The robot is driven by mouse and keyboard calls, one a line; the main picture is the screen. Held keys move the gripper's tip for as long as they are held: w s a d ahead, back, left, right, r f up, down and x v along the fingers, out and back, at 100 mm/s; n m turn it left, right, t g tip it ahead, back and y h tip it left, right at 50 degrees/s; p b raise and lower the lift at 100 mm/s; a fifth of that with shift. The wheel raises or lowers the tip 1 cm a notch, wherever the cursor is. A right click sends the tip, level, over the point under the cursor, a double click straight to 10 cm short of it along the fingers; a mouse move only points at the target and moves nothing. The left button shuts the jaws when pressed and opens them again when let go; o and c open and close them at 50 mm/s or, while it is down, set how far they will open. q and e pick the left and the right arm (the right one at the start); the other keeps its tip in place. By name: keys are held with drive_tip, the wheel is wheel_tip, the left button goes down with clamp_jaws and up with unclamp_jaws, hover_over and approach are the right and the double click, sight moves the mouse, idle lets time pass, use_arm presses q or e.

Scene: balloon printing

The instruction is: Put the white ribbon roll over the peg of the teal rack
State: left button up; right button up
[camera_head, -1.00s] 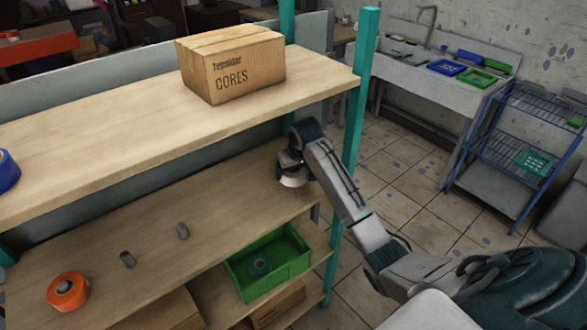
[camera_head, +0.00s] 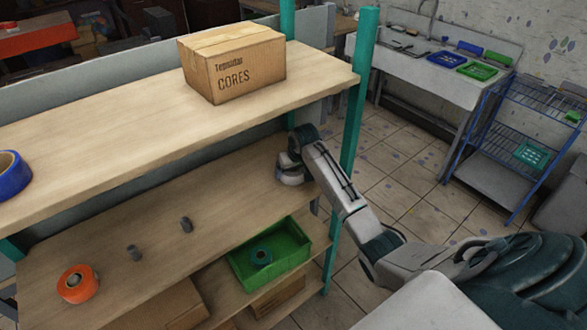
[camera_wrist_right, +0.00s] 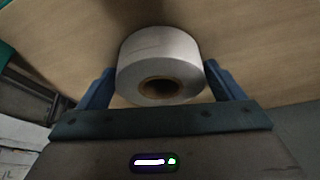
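The white ribbon roll (camera_wrist_right: 160,60) sits between the two blue fingers of my right gripper (camera_wrist_right: 162,80) in the right wrist view. Both fingers lie close against its sides, and its brown core hole faces the camera. In the head view the roll (camera_head: 291,178) is at the right end of the middle shelf, under my right gripper (camera_head: 290,166). I cannot tell whether it touches the shelf. My left gripper is not in view.
An orange roll (camera_head: 77,284) is left of the pegs. A blue roll (camera_head: 12,175) and a cardboard box (camera_head: 232,65) are on the top shelf, which overhangs the middle one. A green bin (camera_head: 270,255) is below. The shelf between the pegs and my right gripper is clear.

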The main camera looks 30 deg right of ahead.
sight(297, 174)
drive_tip(key=shift+o, duration=0.7)
drive_tip(key=shift+r, duration=0.15)
drive_tip(key=b+v, duration=0.3)
drive_tip(key=v, duration=0.3)
drive_tip(key=shift+s+r, duration=0.1)
drive_tip(key=shift+r, duration=0.15)
drive_tip(key=shift+s+r, duration=0.2)
drive_tip(key=shift+r, duration=0.3)
